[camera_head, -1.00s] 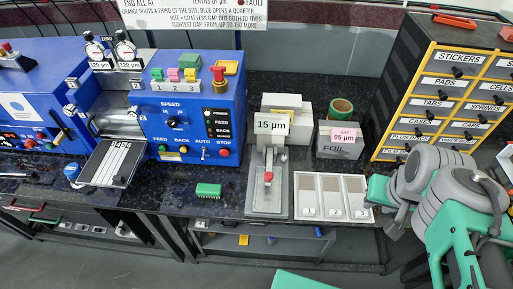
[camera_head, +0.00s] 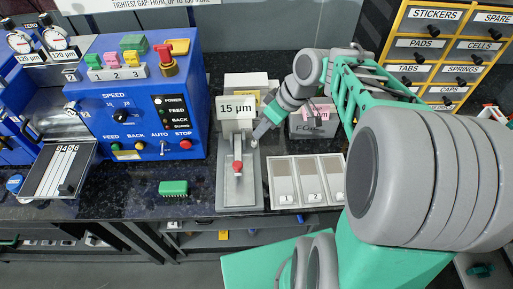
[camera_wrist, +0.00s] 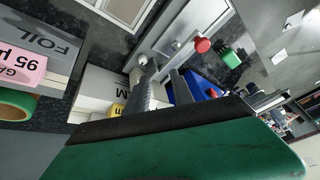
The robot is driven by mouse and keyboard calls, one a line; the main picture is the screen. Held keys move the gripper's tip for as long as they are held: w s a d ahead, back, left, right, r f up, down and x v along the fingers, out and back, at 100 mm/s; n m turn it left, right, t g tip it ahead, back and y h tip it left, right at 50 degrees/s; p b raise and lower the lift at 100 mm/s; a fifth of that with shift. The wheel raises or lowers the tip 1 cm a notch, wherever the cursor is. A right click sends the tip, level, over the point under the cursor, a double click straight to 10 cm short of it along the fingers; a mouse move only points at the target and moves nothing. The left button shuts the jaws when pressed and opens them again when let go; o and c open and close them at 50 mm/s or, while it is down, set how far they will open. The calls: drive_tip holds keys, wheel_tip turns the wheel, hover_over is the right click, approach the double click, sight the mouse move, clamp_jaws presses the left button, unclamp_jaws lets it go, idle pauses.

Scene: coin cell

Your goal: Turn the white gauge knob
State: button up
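The gauge (camera_head: 226,190) is a grey stand with a "15 µm" display (camera_head: 237,108) and a red-tipped lever. Its small whitish knob (camera_head: 254,144) is on the right side, below the display. In the wrist view the knob (camera_wrist: 142,59) shows just past the tip of one finger. My gripper (camera_head: 258,133) reaches in from the right, close beside the knob. In the wrist view my gripper (camera_wrist: 161,76) has its two dark fingers apart, with nothing seen held between them. Whether a finger touches the knob I cannot tell.
A foil box (camera_head: 300,125) stands right of the gauge, close to my wrist. A white three-part tray (camera_head: 272,206) lies in front of it. A blue machine (camera_head: 145,110) is at left, a green block (camera_head: 173,188) before it. A drawer cabinet (camera_head: 431,30) is back right.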

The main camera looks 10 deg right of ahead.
sight(256, 142)
drive_tip(key=w+d+f+n+y+b, duration=0.3)
drive_tip(key=d+f+n+y, duration=0.15)
drive_tip(key=f, duration=0.25)
drive_tip(key=shift+n, duration=0.65)
drive_tip(key=x, duration=0.6)
drive_tip(key=shift+w+a+f, duration=0.1)
drive_tip(key=shift+w+f, duration=0.2)
clamp_jaws()
